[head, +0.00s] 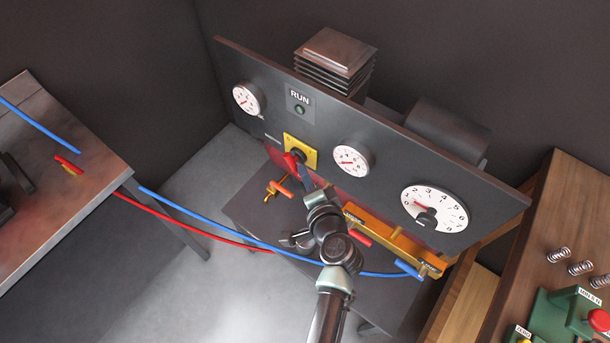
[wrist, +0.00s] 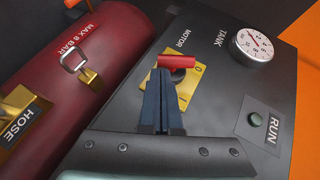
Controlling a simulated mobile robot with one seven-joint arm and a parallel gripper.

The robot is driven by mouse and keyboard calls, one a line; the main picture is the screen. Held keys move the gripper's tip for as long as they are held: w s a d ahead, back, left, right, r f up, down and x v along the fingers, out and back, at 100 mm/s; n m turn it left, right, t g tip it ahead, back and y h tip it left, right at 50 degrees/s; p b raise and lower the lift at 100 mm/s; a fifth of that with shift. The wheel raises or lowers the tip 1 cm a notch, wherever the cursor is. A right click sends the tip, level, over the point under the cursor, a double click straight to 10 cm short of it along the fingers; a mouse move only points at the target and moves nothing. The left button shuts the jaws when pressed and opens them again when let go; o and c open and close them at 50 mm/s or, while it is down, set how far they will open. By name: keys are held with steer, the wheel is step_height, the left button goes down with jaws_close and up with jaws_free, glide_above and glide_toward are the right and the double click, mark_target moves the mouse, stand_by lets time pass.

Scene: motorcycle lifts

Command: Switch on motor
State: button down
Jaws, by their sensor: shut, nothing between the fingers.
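The motor switch is a yellow plate (head: 312,158) with a red handle (head: 290,162) on the dark panel. In the wrist view the yellow plate (wrist: 199,74) sits beside the MOTOR label, and the red handle (wrist: 177,61) lies crosswise over it. My gripper (head: 304,172) is at the switch, its dark fingers together and empty. In the wrist view my gripper (wrist: 161,74) has its tips just below the red handle, overlapping part of the plate. Whether they touch the handle I cannot tell. The round RUN indicator (head: 299,109) is dark green; it also shows in the wrist view (wrist: 255,118).
The panel (head: 275,80) also carries a left gauge (head: 246,98), a middle gauge (head: 351,161) and a large numbered dial (head: 447,207). A red tank (wrist: 85,75) is close by in the wrist view. Blue (head: 190,207) and red (head: 160,215) hoses cross the gap beside the left table (head: 85,170).

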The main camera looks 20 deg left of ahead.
steer(key=shift+f+m+t+y+b, duration=0.3)
steer(key=shift+f+t+y+b, duration=0.15)
steer(key=shift+b, duration=2)
steer(key=f+m+t+y+b, duration=0.1)
steer(key=t+b, duration=0.1)
steer(key=b, duration=0.7)
steer(key=a+f+m+t+y+b, duration=0.1)
steer(key=m+t+b, duration=0.1)
steer(key=b, duration=0.8)
steer(key=f+m+t+y+b, duration=0.1)
steer(key=m+t+y+b, duration=0.1)
steer(key=b, duration=0.7)
steer(key=shift+w+a+f, duration=0.1)
steer(key=shift+w+a, duration=0.2)
steer(key=shift+a, duration=0.05)
steer(key=shift+a+b, duration=0.1)
steer(key=shift+b, duration=0.55)
